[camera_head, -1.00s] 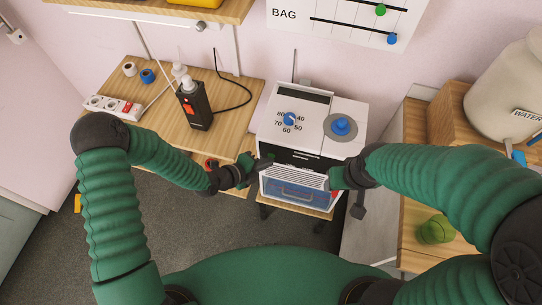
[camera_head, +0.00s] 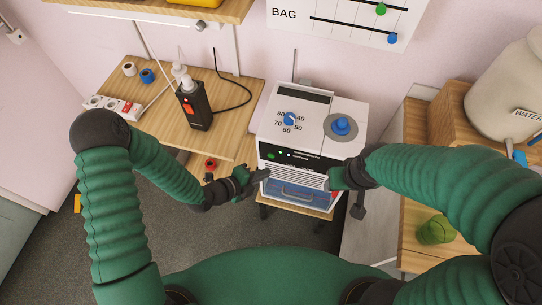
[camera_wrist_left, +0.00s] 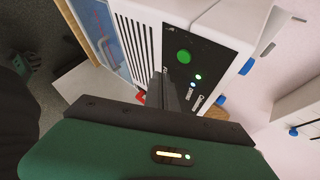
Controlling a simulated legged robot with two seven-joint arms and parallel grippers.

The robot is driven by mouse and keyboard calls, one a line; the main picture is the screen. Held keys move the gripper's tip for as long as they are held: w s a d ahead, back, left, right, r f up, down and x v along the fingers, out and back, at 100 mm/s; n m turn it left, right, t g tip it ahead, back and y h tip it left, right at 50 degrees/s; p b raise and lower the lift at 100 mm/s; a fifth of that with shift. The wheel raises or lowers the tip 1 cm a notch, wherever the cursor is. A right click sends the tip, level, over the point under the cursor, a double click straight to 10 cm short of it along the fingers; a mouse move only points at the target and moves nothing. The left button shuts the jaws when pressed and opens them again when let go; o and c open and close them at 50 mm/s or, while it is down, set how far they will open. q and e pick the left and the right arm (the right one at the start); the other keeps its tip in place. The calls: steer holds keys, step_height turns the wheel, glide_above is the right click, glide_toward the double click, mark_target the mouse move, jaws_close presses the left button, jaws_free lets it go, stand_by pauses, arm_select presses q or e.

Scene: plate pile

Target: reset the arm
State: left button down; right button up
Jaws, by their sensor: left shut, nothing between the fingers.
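My left gripper (camera_head: 262,175) is shut and empty in the head view, at the left front edge of a white machine, just below its dark control panel (camera_head: 300,158). In the left wrist view the dark fingers (camera_wrist_left: 172,92) lie together in front of the panel, which has a lit green button (camera_wrist_left: 184,56) and small lights. I cannot tell whether they touch the machine. My left arm is bent, with its elbow out to the left. My right arm reaches in from the right to the machine's right front corner; its fingers are not clear.
The white machine (camera_head: 268,125) has a dial, a blue knob (camera_head: 341,125) and a blue drawer (camera_head: 290,192). A wooden table (camera_head: 235,90) at the left holds a black device (camera_head: 195,105) and a power strip (camera_head: 108,104). A green cup (camera_head: 435,230) stands on the right counter. Floor shows at lower left.

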arm_select(q)
steer(key=s, duration=0.2)
steer(key=shift+s+a, duration=0.3)
steer(key=shift+a, duration=0.1)
steer(key=w+a+r+n+g+y, duration=0.1)
steer(key=a+r+n+y, duration=0.15)
steer(key=a+n, duration=0.3)
steer(key=a+r+n+g+y, duration=0.1)
steer(key=a+n+y, duration=0.35)
steer(key=a, duration=0.25)
steer(key=s+a+r+n+g+y, duration=0.1)
steer(key=s+a+r+n, duration=0.2)
steer(key=n, duration=0.5)
steer(key=s+a+r+n+g+y, duration=0.1)
steer(key=s+a+r+n, duration=0.1)
steer(key=s+r+n, duration=0.3)
steer(key=shift+a+r+n, duration=0.4)
steer(key=shift+r+n, duration=0.6)
steer(key=shift+n, duration=0.5)
